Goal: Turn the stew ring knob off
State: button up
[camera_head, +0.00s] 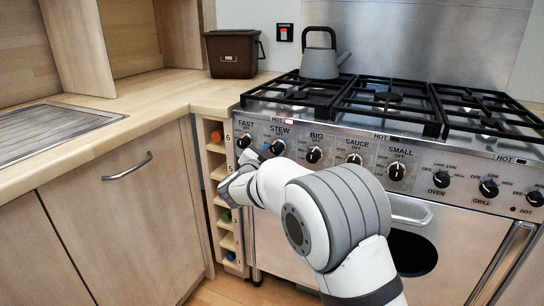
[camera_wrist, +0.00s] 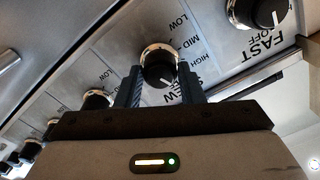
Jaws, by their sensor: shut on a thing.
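The stew ring knob (camera_head: 278,147) is a black knob with a silver collar, second from the left on the cooker's front panel under the label STEW. In the wrist view the stew knob (camera_wrist: 158,62) sits between the two fingers of my gripper (camera_wrist: 159,84), which is shut on it. In the head view my gripper (camera_head: 268,152) is at the knob, partly hidden by my arm.
The fast knob (camera_head: 244,141) is close to the left and the big knob (camera_head: 314,155) to the right. A grey kettle (camera_head: 320,62) stands on the hob. A red light (camera_head: 289,122) glows by HOT. A narrow rack (camera_head: 230,225) stands left of the cooker.

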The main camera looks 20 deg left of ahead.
jog(key=m+b, duration=0.1)
jog(key=m, duration=0.3)
jog(key=shift+b, duration=0.3)
dwell(0.5)
jog(key=o, duration=1)
jog(key=s, duration=0.2)
jog(key=s+p, duration=0.1)
jog(key=s, duration=0.2)
jog(key=s+p, duration=0.1)
jog(key=s, duration=0.1)
jog(key=shift+s+a, duration=0.3)
jog(key=shift+s, duration=0.1)
